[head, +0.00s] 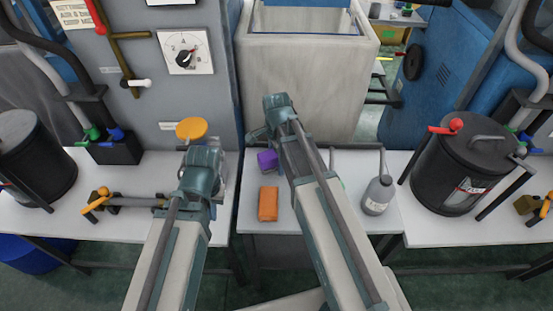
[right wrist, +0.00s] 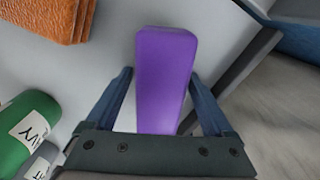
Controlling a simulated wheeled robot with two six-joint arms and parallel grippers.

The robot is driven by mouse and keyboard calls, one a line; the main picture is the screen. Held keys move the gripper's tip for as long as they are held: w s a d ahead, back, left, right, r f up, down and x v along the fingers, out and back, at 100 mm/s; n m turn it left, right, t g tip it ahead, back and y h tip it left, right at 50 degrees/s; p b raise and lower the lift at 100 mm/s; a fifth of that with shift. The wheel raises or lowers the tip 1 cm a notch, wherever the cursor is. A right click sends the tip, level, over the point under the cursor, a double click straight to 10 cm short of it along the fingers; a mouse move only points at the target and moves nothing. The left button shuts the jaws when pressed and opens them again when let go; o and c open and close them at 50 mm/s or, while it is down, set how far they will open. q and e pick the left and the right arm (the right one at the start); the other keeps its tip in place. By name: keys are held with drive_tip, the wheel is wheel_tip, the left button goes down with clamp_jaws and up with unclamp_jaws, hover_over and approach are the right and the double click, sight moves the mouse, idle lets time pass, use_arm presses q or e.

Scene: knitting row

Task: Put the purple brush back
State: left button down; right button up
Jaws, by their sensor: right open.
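The purple brush (head: 267,161) shows as a small purple block on the white bench, just below my right gripper (head: 258,135). In the right wrist view the purple brush (right wrist: 165,60) lies lengthwise between the two spread fingers of my right gripper (right wrist: 160,78). Small gaps show beside the fingers, so they look open and not closed on it. Whether it touches the bench cannot be told. My left gripper (head: 200,165) is over the bench to the left, by a yellow-orange round lid; its fingers are hidden by its arm.
An orange block (head: 268,203) lies in front of the purple brush; it also shows in the right wrist view (right wrist: 50,18). A grey bottle (head: 378,195) and black drum (head: 465,175) stand right. A green labelled bottle (right wrist: 30,130) is near. A pale bin (head: 300,70) stands behind.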

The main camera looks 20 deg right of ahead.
drive_tip(key=shift+r, duration=0.1)
wheel_tip(320, 180, up, 12)
drive_tip(key=p, duration=1.2)
drive_tip(key=shift+r, duration=0.15)
use_arm(q)
wheel_tip(320, 180, up, 12)
drive_tip(key=shift+r, duration=0.15)
use_arm(e)
drive_tip(key=s+a+n, duration=0.5)
drive_tip(key=s+n, duration=0.2)
drive_tip(key=n, duration=0.3)
drive_tip(key=s+a+n+h, duration=0.1)
drive_tip(key=s+a+n, duration=0.4)
drive_tip(key=n, duration=0.5)
drive_tip(key=shift+s+a+n, duration=0.25)
drive_tip(key=shift+s+n, duration=0.05)
drive_tip(key=shift+s, duration=0.85)
use_arm(q)
drive_tip(key=shift+r, duration=0.1)
use_arm(e)
drive_tip(key=shift+r, duration=0.1)
